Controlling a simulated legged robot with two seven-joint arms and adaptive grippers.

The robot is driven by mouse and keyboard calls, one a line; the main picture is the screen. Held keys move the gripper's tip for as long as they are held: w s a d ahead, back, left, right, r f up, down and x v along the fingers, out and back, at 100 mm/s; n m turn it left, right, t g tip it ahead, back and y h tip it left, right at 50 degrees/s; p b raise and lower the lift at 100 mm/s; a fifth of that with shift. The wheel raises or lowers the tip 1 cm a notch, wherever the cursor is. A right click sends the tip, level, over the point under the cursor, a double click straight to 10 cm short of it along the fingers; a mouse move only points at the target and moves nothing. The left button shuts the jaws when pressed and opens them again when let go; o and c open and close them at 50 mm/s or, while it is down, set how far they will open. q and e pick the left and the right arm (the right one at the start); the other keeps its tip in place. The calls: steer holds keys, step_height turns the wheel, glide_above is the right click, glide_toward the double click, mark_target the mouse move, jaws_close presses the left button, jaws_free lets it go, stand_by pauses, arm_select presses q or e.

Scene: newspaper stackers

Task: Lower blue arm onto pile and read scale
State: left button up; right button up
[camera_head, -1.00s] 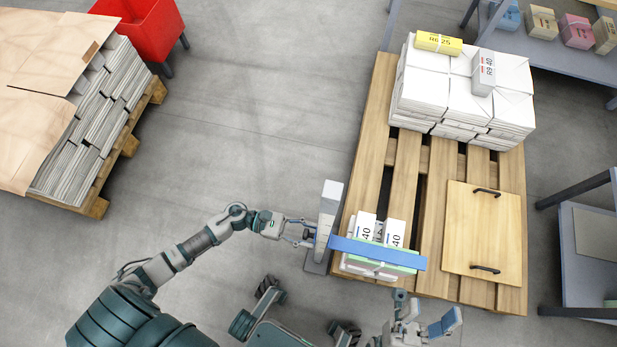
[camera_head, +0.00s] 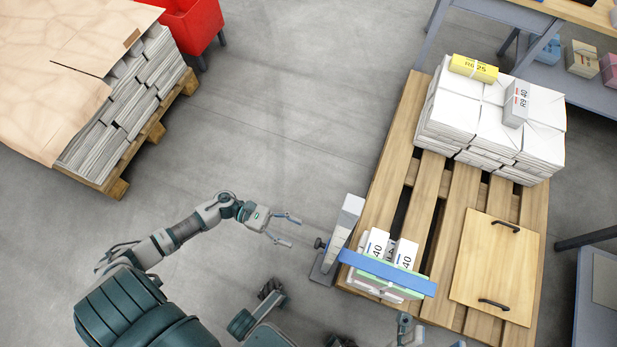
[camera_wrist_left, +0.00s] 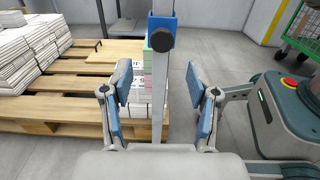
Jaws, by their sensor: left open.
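The blue arm (camera_head: 388,273) reaches right from the grey upright post (camera_head: 347,222) and crosses over the small pile (camera_head: 376,243) at the pallet's front left corner. From above I cannot tell whether it touches the pile. In the left wrist view the post has a blue slider (camera_wrist_left: 167,22) with a black knob (camera_wrist_left: 161,41); the pile (camera_wrist_left: 141,88) shows behind, with green and pink layers. No scale marks are readable. My left gripper (camera_head: 294,232) is open and empty, left of the post and apart from it. My right gripper (camera_head: 405,332) is partly cut off at the bottom edge.
The wooden pallet (camera_head: 425,210) also bears a large white paper stack (camera_head: 455,120), with yellow and white bundles on top, and a board with handles (camera_head: 495,265). A covered newspaper pallet (camera_head: 120,110) and red bin (camera_head: 195,28) stand at left. The floor between is clear.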

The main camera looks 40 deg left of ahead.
arm_select(q)
steer(key=v, duration=0.3)
steer(key=shift+a, duration=0.25)
stand_by(0.4)
